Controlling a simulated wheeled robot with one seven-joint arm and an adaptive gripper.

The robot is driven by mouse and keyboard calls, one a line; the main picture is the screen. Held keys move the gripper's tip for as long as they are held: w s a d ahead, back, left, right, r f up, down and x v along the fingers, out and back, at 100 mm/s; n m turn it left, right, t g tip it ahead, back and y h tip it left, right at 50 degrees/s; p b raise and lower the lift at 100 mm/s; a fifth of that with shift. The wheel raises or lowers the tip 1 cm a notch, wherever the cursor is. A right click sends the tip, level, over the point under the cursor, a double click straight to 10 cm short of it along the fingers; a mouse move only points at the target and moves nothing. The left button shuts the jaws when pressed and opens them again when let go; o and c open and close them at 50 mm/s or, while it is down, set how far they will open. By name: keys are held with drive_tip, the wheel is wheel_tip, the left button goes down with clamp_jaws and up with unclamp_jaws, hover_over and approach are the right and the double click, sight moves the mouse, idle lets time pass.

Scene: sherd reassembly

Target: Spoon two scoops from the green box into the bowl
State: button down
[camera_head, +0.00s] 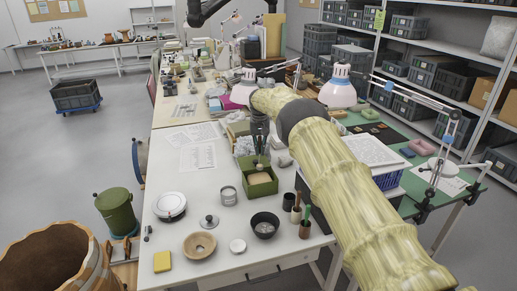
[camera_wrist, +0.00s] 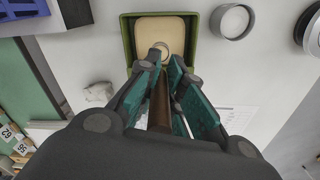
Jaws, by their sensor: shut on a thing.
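The green box (camera_head: 249,190) stands open on the white table, with pale, sand-coloured contents. It also shows at the top of the wrist view (camera_wrist: 127,40). My gripper (camera_head: 260,150) is above and just behind the box in the head view. In the wrist view my gripper (camera_wrist: 163,85) is shut on the brown handle of a spoon (camera_wrist: 160,103). The spoon's head is over the pale contents; whether it touches them or carries any, I cannot tell. A dark bowl (camera_head: 265,226) stands in front of the box, with something greyish inside. A tan, bowl-like ring (camera_head: 200,245) lies to its left.
A grey tin (camera_head: 228,195) stands left of the box. Small upright pots (camera_head: 305,229) with tools stand right of the dark bowl. A white round dish (camera_head: 171,206), a small lid (camera_head: 209,222) and a yellow sponge (camera_head: 162,262) lie left. Papers (camera_head: 198,157) lie behind.

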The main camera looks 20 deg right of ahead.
drive_tip(key=shift+w+r, duration=0.1)
drive_tip(key=shift+r, duration=0.1)
drive_tip(key=shift+s+a+r+p, duration=0.1)
drive_tip(key=shift+s+a+p, duration=0.05)
drive_tip(key=shift+s+p, duration=0.45)
drive_tip(key=shift+s+a+r+p, duration=0.1)
drive_tip(key=shift+s+a+p, duration=0.05)
drive_tip(key=shift+s+p, duration=0.35)
drive_tip(key=shift+s+a+p, duration=1.35)
drive_tip(key=shift+s+p, duration=0.4)
drive_tip(key=shift+s, duration=3.95)
drive_tip(key=shift+s+a+p, duration=1.35)
drive_tip(key=shift+s+p, duration=0.35)
drive_tip(key=shift+s, duration=3.95)
drive_tip(key=s+d+f+t+y+b, duration=0.2)
drive_tip(key=s+f+t+y+b, duration=0.1)
drive_tip(key=b, duration=1.2)
drive_tip(key=s+d+f+t+y+b, duration=0.3)
drive_tip(key=s+f+t+b, duration=0.2)
drive_tip(key=b, duration=1.1)
wheel_tip(320, 180, down, 4)
drive_tip(key=t, duration=0.3)
drive_tip(key=shift+r+y, duration=0.25)
drive_tip(key=shift+y, duration=0.15)
drive_tip(key=shift+d+b, duration=0.15)
drive_tip(key=shift+b, duration=0.25)
